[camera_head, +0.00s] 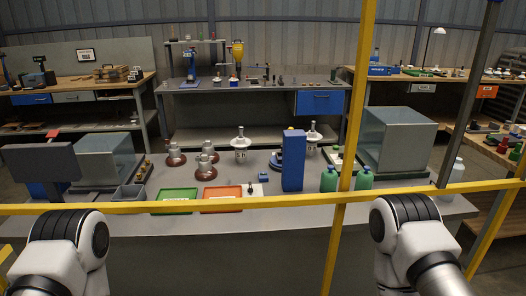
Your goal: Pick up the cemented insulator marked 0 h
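Several brown-based insulators with grey metal caps stand on the grey bench, one at the left (175,156), one behind (208,152) and one in front (206,170). A white insulator with an upright pin (241,146) stands to their right. Another white insulator (313,138) stands further right, behind a tall blue block (293,162). No "0 h" mark can be read on any of them. Only links of my two arms show at the bottom left and right, on the near side of the yellow rail. Neither gripper is in view.
A yellow rail (260,203) and yellow post (349,120) cross in front of the bench. A green tray (175,201) and an orange tray (221,199) lie near its front edge. Green bottles (329,180) stand right of centre.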

